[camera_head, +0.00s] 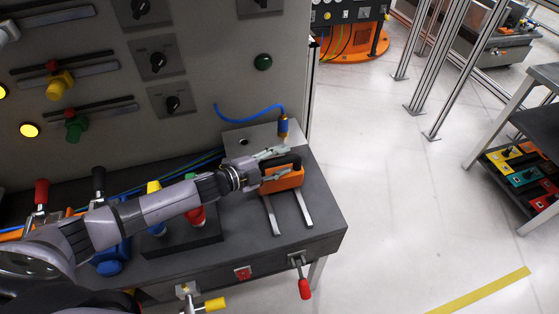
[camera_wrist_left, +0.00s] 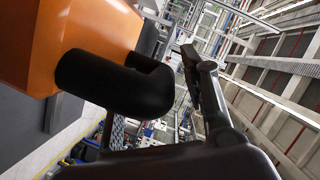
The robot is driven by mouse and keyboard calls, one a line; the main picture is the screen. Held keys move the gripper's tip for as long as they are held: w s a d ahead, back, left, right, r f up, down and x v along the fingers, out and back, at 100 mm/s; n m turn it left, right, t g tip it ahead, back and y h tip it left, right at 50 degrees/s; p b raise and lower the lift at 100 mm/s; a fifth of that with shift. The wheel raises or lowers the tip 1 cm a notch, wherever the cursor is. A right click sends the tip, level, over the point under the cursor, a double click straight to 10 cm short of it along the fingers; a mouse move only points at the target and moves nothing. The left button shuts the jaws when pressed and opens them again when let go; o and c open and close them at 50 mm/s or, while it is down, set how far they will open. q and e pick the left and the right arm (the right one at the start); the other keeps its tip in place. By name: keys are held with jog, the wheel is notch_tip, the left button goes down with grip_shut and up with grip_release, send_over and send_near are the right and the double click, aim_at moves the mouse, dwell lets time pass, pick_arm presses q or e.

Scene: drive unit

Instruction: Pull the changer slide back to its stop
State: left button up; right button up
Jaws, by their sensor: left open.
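The changer slide is an orange block (camera_head: 284,181) with a black handle on top, set on two pale metal rails (camera_head: 305,207) at the right end of the dark bench. My left gripper (camera_head: 283,160) reaches in from the left, just above the block, with its fingers spread around the handle area. In the left wrist view the orange block (camera_wrist_left: 85,40) fills the upper left and the black handle (camera_wrist_left: 115,80) lies close, near the open fingers. I cannot tell whether a finger touches the handle. My right gripper is not in view.
A blue-and-brass connector (camera_head: 283,127) with a blue cable stands behind the slide. A red-handled lever (camera_head: 304,288) hangs at the bench front. A red button (camera_head: 196,215) sits near my forearm.

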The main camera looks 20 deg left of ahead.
pick_arm(q)
grip_shut()
dwell(0.3)
dwell(0.5)
